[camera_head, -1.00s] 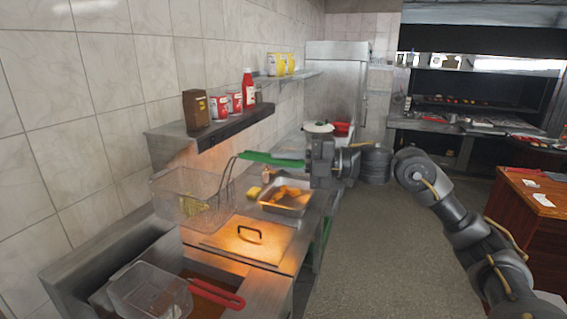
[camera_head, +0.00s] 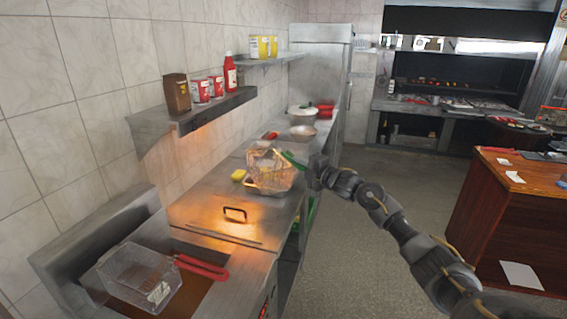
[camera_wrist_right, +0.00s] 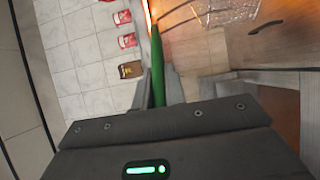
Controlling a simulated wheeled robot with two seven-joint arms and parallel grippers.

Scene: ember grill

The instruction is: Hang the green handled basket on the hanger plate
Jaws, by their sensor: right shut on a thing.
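The green handled wire basket (camera_head: 265,168) is held in the air over the counter, in front of the metal tray in the head view. My right gripper (camera_head: 314,170) is shut on its green handle (camera_head: 294,160). In the right wrist view the green handle (camera_wrist_right: 158,68) runs up from between the fingers (camera_wrist_right: 158,92), and part of the basket mesh (camera_wrist_right: 222,12) shows at the top. A raised steel panel (camera_head: 100,235) stands behind the fryer at the left; I cannot tell whether it is the hanger plate. My left gripper is out of view.
A second basket with a red handle (camera_head: 202,267) sits over the fryer at front left. A lid with a black handle (camera_head: 235,214) lies beside it. A pot (camera_head: 302,112) stands further back.

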